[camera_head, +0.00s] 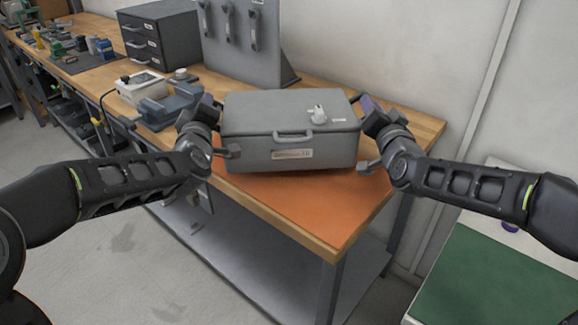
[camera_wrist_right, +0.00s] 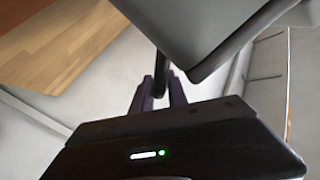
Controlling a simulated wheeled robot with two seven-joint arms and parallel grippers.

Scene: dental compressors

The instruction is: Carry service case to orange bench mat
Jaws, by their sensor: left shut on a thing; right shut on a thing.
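The grey service case (camera_head: 290,133) is a closed box with a front handle, a label and a small white item on its lid. It is over the orange bench mat (camera_head: 325,208), whose front part shows bare; I cannot tell whether the case touches it. My left gripper (camera_head: 218,127) is shut on the left side of the case. My right gripper (camera_head: 366,135) is shut on its right side. In the right wrist view, the fingers of the right gripper (camera_wrist_right: 160,92) are at the case's edge (camera_wrist_right: 205,35). The exact grip points are largely hidden.
The wooden bench (camera_head: 415,125) runs back to the left. A grey panel with handles (camera_head: 240,40) stands behind the case, with a drawer cabinet (camera_head: 160,35) farther left. Blue-grey equipment (camera_head: 172,108) sits left of the case. A green-topped surface (camera_head: 500,275) is at lower right.

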